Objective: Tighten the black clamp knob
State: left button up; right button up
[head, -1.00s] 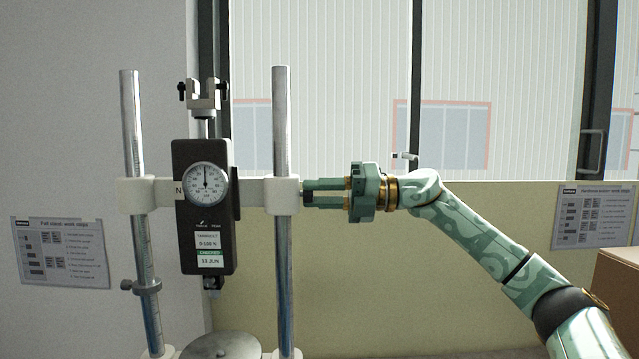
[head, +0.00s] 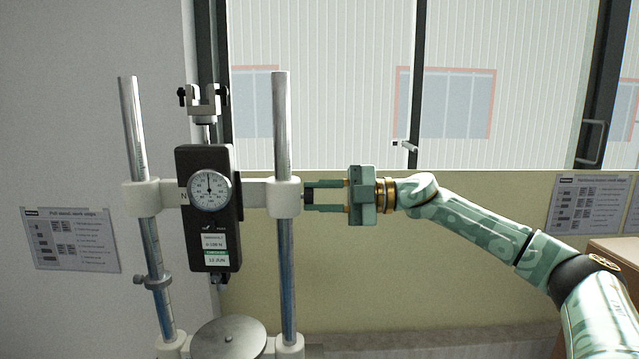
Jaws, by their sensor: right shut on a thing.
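The black clamp knob (head: 309,196) is on the right side of the white crosshead collar (head: 285,197), around the right steel column (head: 282,120). It is mostly covered by my right gripper (head: 311,196), whose two green fingers are shut on it from the right, one above and one below. The black force gauge (head: 205,240) with a round white dial (head: 209,191) hangs upright on the crosshead between the two columns. My left gripper is not in view.
A round metal plate (head: 228,338) lies below the gauge. The left column (head: 150,260) carries a small stop collar (head: 152,281). Work-step sheets hang at left (head: 70,239) and right (head: 588,204). A brown box (head: 618,262) stands at the far right.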

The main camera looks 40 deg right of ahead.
jog(key=shift+m+p, duration=2.6)
jog(key=shift+m, duration=0.1)
jog(key=o, duration=1)
jog(key=shift+c, duration=0.2)
jog(key=shift+f, duration=0.1)
